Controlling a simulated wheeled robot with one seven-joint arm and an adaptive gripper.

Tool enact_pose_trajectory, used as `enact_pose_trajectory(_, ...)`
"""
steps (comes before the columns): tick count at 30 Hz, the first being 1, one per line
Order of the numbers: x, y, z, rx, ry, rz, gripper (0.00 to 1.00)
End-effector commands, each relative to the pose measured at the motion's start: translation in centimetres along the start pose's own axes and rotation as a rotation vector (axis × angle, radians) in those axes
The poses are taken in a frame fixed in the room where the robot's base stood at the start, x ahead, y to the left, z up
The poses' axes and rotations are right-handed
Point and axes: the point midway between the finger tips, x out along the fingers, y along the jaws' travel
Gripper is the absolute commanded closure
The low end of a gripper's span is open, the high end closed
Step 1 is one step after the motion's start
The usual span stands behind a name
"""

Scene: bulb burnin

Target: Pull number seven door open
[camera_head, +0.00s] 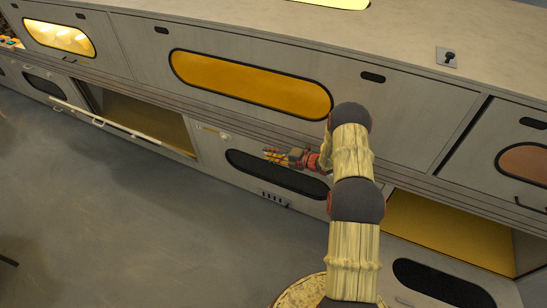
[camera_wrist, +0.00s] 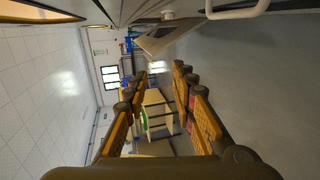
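No door number is legible to me, so I cannot tell which door is number seven. My gripper (camera_head: 270,155) is in front of the lower middle door with a dark oval window (camera_head: 250,165) and a small slotted grille. In the wrist view my gripper (camera_wrist: 158,82) has its two fingers apart with nothing between them. A white bar handle (camera_wrist: 237,10) is at the top right of the wrist view, outside the fingers. A small round white fitting (camera_head: 225,137) is on the cabinet just left of my gripper. My arm hides part of the front.
Above are an upper door with an amber window (camera_head: 250,85), a lit left door (camera_head: 58,37) and a right door (camera_head: 522,163). Open compartments show at lower left (camera_head: 140,112) and lower right (camera_head: 450,232). A rail with handles (camera_head: 98,122) edges the left one. Grey floor (camera_head: 130,210) is clear.

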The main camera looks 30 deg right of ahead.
Motion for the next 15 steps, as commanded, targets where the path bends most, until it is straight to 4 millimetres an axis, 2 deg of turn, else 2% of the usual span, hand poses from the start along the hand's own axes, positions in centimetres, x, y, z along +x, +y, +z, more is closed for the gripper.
enact_pose_trajectory(1,-0.3,-2.8,1.1,0.129,-0.052,0.015,0.74)
enact_pose_trajectory(3,-0.8,-5.4,2.6,0.293,-0.116,0.045,0.74)
enact_pose_trajectory(6,-1.5,-8.1,4.2,0.474,-0.185,0.087,0.74)
enact_pose_trajectory(9,-1.9,-9.7,5.0,0.584,-0.223,0.116,0.74)
enact_pose_trajectory(15,-1.1,-10.5,5.8,0.642,-0.242,0.134,0.74)
